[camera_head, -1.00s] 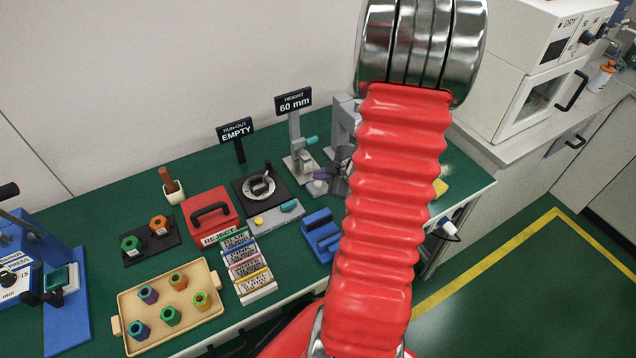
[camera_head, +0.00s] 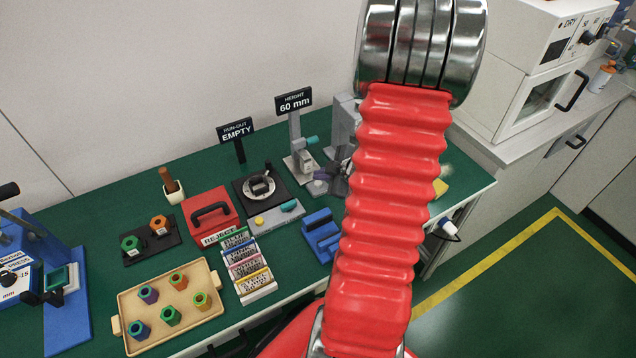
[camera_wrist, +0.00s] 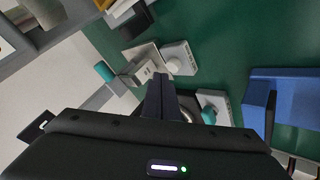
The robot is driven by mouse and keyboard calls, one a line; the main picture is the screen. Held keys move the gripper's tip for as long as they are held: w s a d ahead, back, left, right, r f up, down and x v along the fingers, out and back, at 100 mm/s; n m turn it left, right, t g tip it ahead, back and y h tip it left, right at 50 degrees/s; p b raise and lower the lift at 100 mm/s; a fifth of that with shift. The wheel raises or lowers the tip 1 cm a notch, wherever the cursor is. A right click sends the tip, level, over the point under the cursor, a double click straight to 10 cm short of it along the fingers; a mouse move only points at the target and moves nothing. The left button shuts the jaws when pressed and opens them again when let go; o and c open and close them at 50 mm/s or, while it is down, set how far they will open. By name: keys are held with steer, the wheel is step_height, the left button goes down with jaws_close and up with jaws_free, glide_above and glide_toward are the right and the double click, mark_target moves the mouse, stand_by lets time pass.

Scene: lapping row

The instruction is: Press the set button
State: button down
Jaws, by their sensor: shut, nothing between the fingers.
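The height gauge (camera_head: 299,160) stands at the back of the green bench under the "60 mm" sign, with a teal knob on its side. Beside its foot is a small grey box (camera_wrist: 181,54) with a round pale button (camera_wrist: 174,65) on top. I see no readable "set" label on it. My gripper (camera_wrist: 157,78) is shut and empty, its fingertips very near this button in the wrist view; I cannot tell whether they touch. In the head view my gripper (camera_head: 336,182) is a dark shape beside the box, partly hidden behind my red arm.
The run-out gauge (camera_head: 280,218), with a yellow button and teal lever, stands left of the gripper. A blue stand (camera_head: 320,236) is in front. A red reject box (camera_head: 208,215), labelled blocks (camera_head: 250,270) and a tray (camera_head: 128,310) of coloured parts lie further left.

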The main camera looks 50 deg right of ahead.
steer(key=shift+f, duration=0.15)
stand_by(0.6)
steer(key=shift+f, duration=0.25)
steer(key=shift+f, duration=0.5)
stand_by(1.0)
steer(key=shift+r, duration=0.95)
step_height(320, 180, up, 5)
stand_by(0.9)
steer(key=shift+d, duration=0.1)
stand_by(0.4)
